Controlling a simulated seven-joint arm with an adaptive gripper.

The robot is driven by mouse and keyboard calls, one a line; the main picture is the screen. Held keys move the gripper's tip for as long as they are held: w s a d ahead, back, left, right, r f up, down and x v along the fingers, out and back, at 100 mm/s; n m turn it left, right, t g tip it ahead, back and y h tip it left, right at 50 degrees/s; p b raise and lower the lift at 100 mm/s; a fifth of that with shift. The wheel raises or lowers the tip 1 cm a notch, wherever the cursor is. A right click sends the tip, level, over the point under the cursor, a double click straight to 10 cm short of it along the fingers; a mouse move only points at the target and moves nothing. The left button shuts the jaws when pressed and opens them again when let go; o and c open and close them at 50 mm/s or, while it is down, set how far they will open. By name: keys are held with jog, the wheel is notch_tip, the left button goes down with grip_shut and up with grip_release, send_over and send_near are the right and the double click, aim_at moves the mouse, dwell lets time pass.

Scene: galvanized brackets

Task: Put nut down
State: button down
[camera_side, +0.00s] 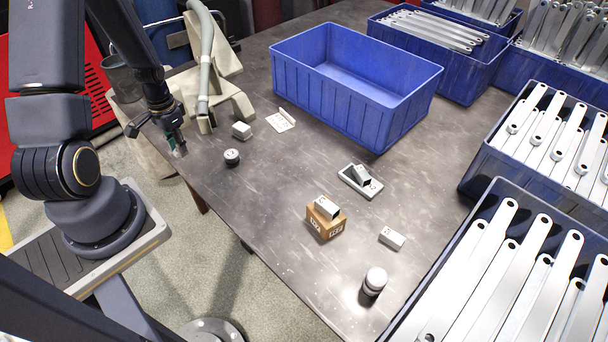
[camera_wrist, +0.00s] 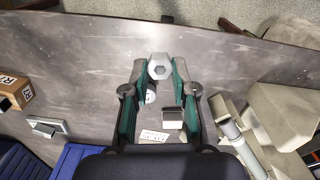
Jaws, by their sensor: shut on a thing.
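In the side view my gripper (camera_side: 178,148) hangs near the table's left edge, left of a dark round piece with a pale top (camera_side: 231,157) and a small grey block (camera_side: 241,130). The nut is too small there to make out clearly. I cannot tell how far it is above the table.
A white card (camera_side: 281,121) lies on the table (camera_side: 285,180). An empty blue bin (camera_side: 340,112) stands behind. A small tray (camera_side: 348,178) holds a block. A cardboard box (camera_side: 326,226) carries another block. A loose block (camera_side: 391,238) and a cylinder (camera_side: 374,281) stand nearer. Bracket bins fill the right.

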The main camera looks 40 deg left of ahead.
jog(key=w+d, duration=0.3)
jog(key=w, duration=0.4)
jog(key=m, duration=0.2)
send_over(260, 148)
jog(key=f, duration=0.9)
jog(key=shift+s+d+f, duration=0.2)
jog(key=shift+s+d, duration=0.05)
jog(key=shift+s, duration=0.05)
jog(key=shift+w+a+f, duration=0.1)
jog(key=shift+w+f, duration=0.05)
jog(key=shift+f, duration=0.1)
jog(key=shift+w+f, duration=0.15)
jog(key=shift+f, duration=1.5)
jog(key=shift+f, duration=0.15)
jog(key=c, duration=0.9)
grip_release()
jog(key=shift+c, duration=0.2)
